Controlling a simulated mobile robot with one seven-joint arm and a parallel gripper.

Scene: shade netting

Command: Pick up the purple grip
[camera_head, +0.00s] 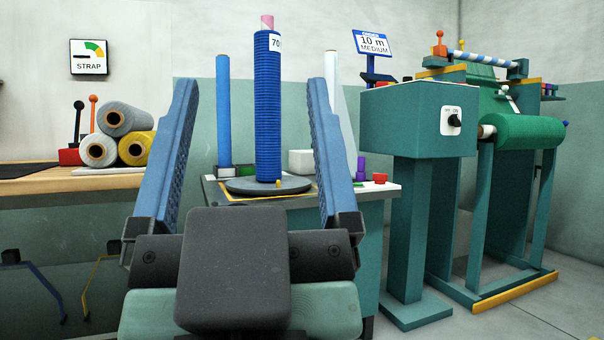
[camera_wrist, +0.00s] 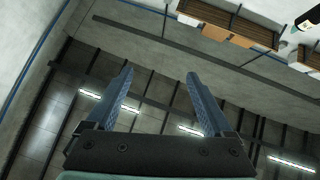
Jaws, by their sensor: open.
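A small purple upright piece, which looks like the purple grip (camera_head: 361,167), stands on the right part of the small teal table (camera_head: 392,188), just right of my gripper's right finger. A red piece (camera_head: 380,178) is beside it. My gripper (camera_head: 253,84) is raised in front of the table, its two blue fingers spread wide and pointing up, with nothing between them. In the wrist view my gripper (camera_wrist: 160,74) is open and empty against the ceiling and lamps. The purple piece does not show there. Part of the table is hidden behind my gripper.
A tall blue ribbed roll (camera_head: 268,110) stands on a dark turntable (camera_head: 240,187) behind my gripper. Blue and white tubes (camera_head: 223,110) stand behind. A teal switch box (camera_head: 418,120) is close on the right. A wooden bench (camera_head: 60,183) with rolls is on the left.

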